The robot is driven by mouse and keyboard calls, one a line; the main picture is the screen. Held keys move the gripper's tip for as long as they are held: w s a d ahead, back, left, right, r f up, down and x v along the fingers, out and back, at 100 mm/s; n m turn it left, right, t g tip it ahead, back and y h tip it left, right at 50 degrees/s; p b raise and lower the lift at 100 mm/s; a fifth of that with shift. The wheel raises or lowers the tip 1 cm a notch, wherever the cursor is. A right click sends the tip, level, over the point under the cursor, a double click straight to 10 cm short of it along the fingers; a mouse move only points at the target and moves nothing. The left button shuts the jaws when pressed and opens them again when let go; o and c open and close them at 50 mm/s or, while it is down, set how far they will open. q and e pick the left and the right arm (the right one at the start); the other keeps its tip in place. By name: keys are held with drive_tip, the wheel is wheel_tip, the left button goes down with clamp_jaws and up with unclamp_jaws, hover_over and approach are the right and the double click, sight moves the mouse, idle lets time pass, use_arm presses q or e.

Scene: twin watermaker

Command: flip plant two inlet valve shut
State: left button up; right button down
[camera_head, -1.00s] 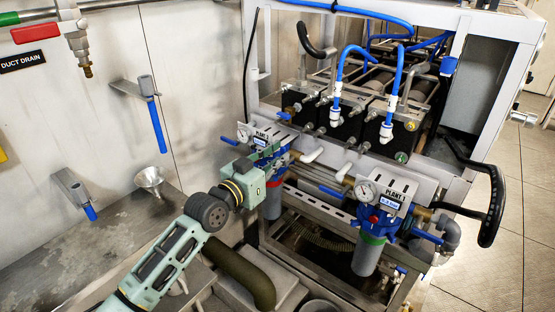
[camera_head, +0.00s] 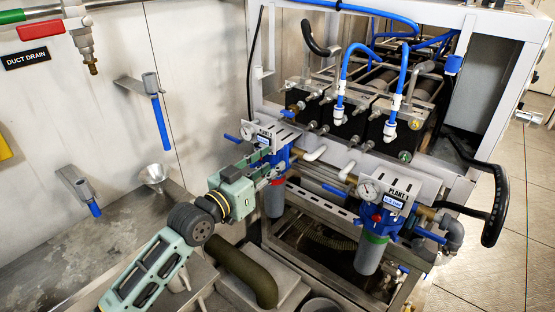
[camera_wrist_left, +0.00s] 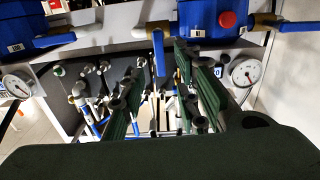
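The Plant 2 unit (camera_head: 273,140) is left of the Plant 1 unit (camera_head: 378,215) in the head view; each has a blue-topped filter and a gauge. One blue Plant 2 lever (camera_head: 232,138) sticks out to the left. My left gripper (camera_head: 276,162) is in front of Plant 2 and hides part of it. In the left wrist view its fingers (camera_wrist_left: 163,92) are apart, with a blue lever (camera_wrist_left: 158,52) showing between them. I cannot tell whether they touch it. The frames do not clearly show which lever is the inlet valve. My right gripper is out of view.
A blue lever (camera_head: 336,191) sits left of Plant 1 and another (camera_head: 429,236) right of it. Black pump blocks and blue hoses (camera_head: 352,50) stand behind, inside a white frame. A funnel (camera_head: 152,174) and steel counter lie at the left.

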use_arm(q)
drive_tip(key=shift+v, duration=1.5)
drive_tip(key=shift+d, duration=0.1)
